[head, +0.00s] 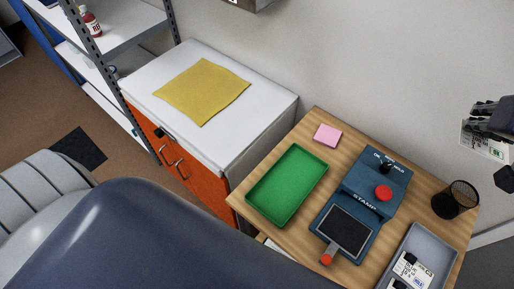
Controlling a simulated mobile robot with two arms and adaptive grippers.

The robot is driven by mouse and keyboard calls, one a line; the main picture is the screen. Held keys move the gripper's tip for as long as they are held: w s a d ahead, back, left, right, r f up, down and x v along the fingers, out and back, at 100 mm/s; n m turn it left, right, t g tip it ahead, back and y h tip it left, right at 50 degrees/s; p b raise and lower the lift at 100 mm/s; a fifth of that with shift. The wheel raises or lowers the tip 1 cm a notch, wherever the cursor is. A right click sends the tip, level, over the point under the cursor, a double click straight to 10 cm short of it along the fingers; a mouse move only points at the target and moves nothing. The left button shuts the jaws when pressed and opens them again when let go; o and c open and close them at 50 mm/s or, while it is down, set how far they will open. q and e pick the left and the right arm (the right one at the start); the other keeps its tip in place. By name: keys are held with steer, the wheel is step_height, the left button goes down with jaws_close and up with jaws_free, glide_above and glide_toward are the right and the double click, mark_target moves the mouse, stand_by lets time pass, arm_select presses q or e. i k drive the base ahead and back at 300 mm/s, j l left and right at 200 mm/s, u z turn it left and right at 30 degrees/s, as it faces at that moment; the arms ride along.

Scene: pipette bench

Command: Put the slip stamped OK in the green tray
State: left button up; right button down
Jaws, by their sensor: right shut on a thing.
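My right gripper (488,125) is at the right edge, shut on a white slip (482,147) that hangs in the air over the right side of the bench. The slip carries dark print and a small green mark, too small to read for sure. The green tray (268,214) lies on the wooden desk and is empty. The blue stamp machine (347,194) stands to its right, with a selector knob marked OK and HOLD, a red button and a dark plate at its front. My left gripper is not in view.
A grey tray (438,240) at the lower right holds white slips (412,272), one with a blue mark. A black mesh cup (455,200) stands on the right, a pink note pad (327,135) behind the green tray. A yellow cloth (203,91) lies on the white cabinet (265,105).

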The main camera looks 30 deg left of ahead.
mark_target(286, 185)
steer(key=l+u, duration=0.15)
steer(key=u, duration=1.2)
steer(key=k+l+u, duration=0.15)
steer(key=k+l, duration=0.3)
